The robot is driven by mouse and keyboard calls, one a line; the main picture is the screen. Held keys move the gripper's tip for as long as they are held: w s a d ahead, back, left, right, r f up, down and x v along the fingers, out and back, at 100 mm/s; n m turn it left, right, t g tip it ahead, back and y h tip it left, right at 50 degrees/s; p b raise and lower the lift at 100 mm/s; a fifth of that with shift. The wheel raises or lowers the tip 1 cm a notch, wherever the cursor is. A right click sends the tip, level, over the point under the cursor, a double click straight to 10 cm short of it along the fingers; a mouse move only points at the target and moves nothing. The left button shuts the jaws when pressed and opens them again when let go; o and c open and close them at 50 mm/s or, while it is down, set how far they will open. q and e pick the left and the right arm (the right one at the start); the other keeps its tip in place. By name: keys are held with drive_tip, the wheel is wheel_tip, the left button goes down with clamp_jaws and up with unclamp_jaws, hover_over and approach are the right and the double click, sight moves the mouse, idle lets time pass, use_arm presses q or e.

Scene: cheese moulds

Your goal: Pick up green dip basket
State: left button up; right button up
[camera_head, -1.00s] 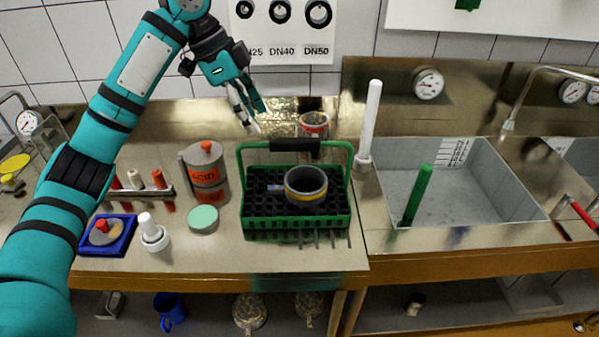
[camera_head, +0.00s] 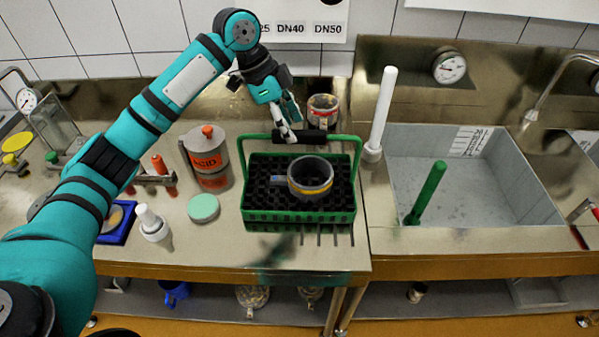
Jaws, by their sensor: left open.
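The green dip basket (camera_head: 300,216) stands on the steel counter, left of the sink. Its green handle arches over it and has a black grip (camera_head: 312,137) at the top. A grey ring mould with a yellow band (camera_head: 311,178) sits inside on the black grid. My left gripper (camera_head: 289,137) is open, fingers pointing down, at the left end of the black grip. I cannot tell whether the fingers touch the grip or straddle it. My right gripper is not in view.
Left of the basket stand an ACID can (camera_head: 208,160), a pale green lid (camera_head: 203,208) and a white plunger (camera_head: 153,224). Behind the grip is a red-rimmed tin (camera_head: 322,110). A white rod (camera_head: 381,115) stands right, beside the sink (camera_head: 465,185) with a green rod (camera_head: 427,192).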

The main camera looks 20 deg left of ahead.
sight(294, 131)
use_arm(q)
drive_tip(key=shift+p+x, duration=0.5)
drive_tip(key=shift+x, duration=0.4)
drive_tip(key=x, duration=0.1)
drive_tip(key=p+x, duration=0.1)
drive_tip(key=x, duration=0.1)
drive_tip(key=shift+w+f, duration=0.2)
drive_tip(key=shift+w, duration=0.15)
drive_tip(key=shift+d+f, duration=0.15)
drive_tip(key=shift+f, duration=0.1)
drive_tip(key=c, duration=1)
clamp_jaws()
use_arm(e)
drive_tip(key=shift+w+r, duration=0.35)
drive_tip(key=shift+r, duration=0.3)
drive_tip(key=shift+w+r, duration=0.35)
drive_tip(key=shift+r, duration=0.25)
use_arm(q)
drive_tip(key=shift+r, duration=0.1)
